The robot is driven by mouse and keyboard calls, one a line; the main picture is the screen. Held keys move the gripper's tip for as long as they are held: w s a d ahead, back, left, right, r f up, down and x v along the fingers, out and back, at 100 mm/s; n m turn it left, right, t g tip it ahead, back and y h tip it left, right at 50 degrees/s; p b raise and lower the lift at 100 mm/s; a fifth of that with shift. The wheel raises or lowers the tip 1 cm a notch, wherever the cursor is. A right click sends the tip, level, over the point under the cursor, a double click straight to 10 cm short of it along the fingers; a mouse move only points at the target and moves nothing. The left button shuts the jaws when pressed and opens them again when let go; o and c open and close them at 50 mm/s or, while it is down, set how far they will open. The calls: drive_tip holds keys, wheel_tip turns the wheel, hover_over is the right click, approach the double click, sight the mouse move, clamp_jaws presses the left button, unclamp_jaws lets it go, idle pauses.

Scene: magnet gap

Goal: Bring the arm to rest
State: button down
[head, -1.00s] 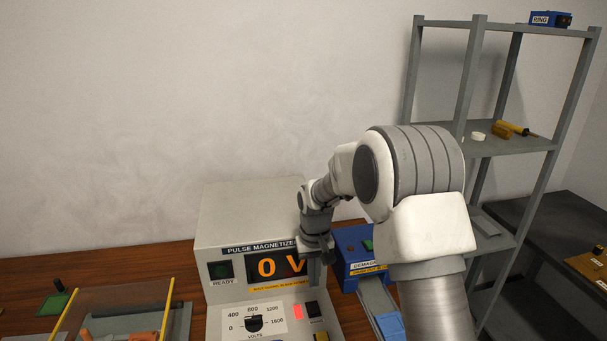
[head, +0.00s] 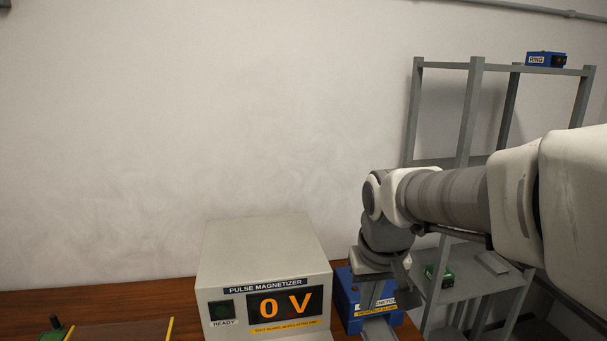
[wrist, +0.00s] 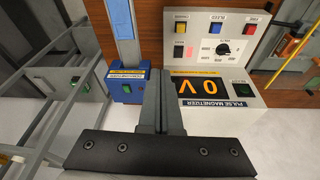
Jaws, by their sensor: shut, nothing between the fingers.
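My arm reaches in from the right in the head view, bent with its wrist pointing down. My gripper (head: 374,296) hangs in front of the blue demagnetizer (head: 346,297) and partly hides it. In the wrist view my gripper (wrist: 160,78) shows its two fingers pressed together with nothing between them. The pulse magnetizer (head: 262,259) stands just left of my gripper, reads 0 V and has a dark READY lamp. It also shows at the right of the wrist view, with its dial and several buttons (wrist: 220,45).
A grey shelf rack (head: 469,110) stands behind my arm, with a blue RING box (head: 545,59) on top and a green item (head: 440,277) lower down. A wooden bench (head: 120,302) runs along the front. The wall space above the magnetizer is clear.

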drive_tip(key=s+d+r+m+t, duration=0.1)
drive_tip(key=s+d+r+t, duration=0.1)
drive_tip(key=s, duration=1.2)
drive_tip(key=shift+s+d, duration=0.3)
drive_tip(key=shift+d, duration=0.3)
drive_tip(key=shift+r, duration=0.1)
drive_tip(key=w+a+n+g, duration=0.2)
drive_tip(key=w+a+n, duration=0.2)
drive_tip(key=w+n, duration=0.85)
drive_tip(key=shift+w+a+f+n+g+b, duration=0.4)
drive_tip(key=shift+w+a+f+n, duration=0.85)
drive_tip(key=shift+w+f, duration=1.5)
drive_tip(key=shift+w+a+f+n+g+b, duration=0.1)
drive_tip(key=shift+w+a+f+n+g, duration=0.85)
drive_tip(key=shift+w+f, duration=1.7)
drive_tip(key=shift+w+a+f+n+g+b, duration=0.25)
drive_tip(key=shift+w+a+f+n, duration=1.25)
drive_tip(key=shift+w+f, duration=1.25)
